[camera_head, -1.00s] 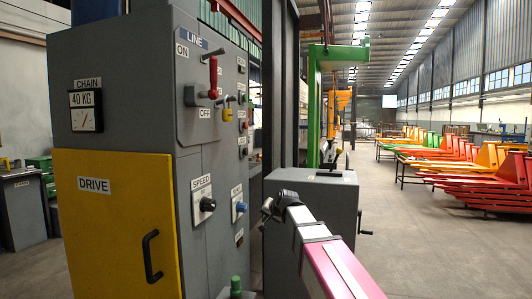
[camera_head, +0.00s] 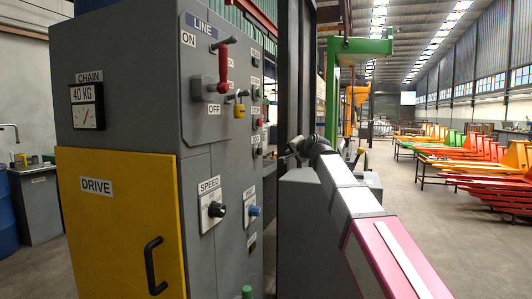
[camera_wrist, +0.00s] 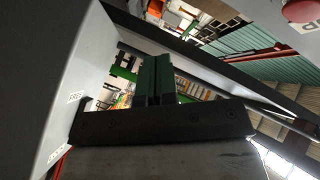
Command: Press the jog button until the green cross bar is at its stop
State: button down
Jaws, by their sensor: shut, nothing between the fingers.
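The grey control cabinet (camera_head: 115,140) stands at left in the head view. Its narrow right face carries a column of small buttons, with a green one (camera_head: 258,93) and a red one (camera_head: 259,122). Their labels are too small to read surely, so I cannot tell which is the jog button. A green horizontal bar (camera_head: 362,46) on a green post shows behind the cabinet. My gripper (camera_head: 290,152) is up near the button column, apparently apart from it. In the wrist view its green fingers (camera_wrist: 156,80) are shut and empty. A red button (camera_wrist: 301,10) shows at the top right.
The cabinet also has a red line lever (camera_head: 222,70), a yellow padlock (camera_head: 239,111), a black speed knob (camera_head: 219,210), a blue knob (camera_head: 253,211) and a yellow drive door (camera_head: 115,215). A dark column stands behind my gripper. Open floor lies at right, before coloured racks (camera_head: 470,160).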

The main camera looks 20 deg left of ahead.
aim_at(259, 151)
jog(key=a, duration=0.8)
jog(key=shift+w+a, duration=0.35)
jog(key=shift+a, duration=0.05)
jog(key=shift+a, duration=0.15)
dwell(2.0)
jog(key=shift+a, duration=0.3)
